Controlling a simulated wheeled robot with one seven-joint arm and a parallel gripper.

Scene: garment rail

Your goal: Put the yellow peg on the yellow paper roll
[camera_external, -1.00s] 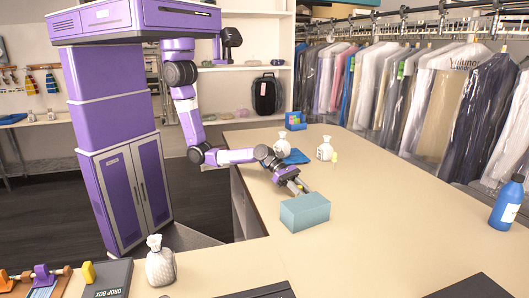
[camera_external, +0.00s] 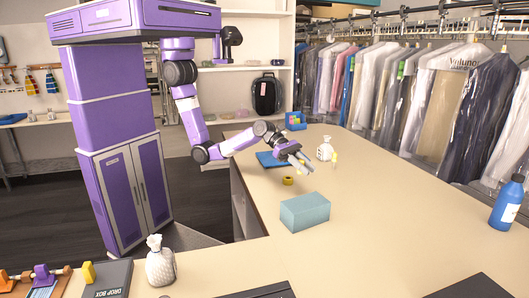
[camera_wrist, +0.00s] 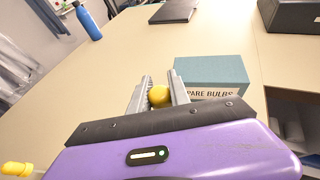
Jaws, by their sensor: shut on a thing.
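My gripper (camera_external: 306,167) is raised above the table, its fingers pointing down toward the front right. I cannot make out the roll in the wrist view.
A teal box (camera_external: 305,212) stands in front of the roll. A white jar (camera_external: 325,149) and a small yellow thing (camera_external: 335,158) stand to the right of my gripper; a blue cloth (camera_external: 270,159) lies behind. A blue bottle (camera_external: 507,203) is far right. The middle right is clear.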

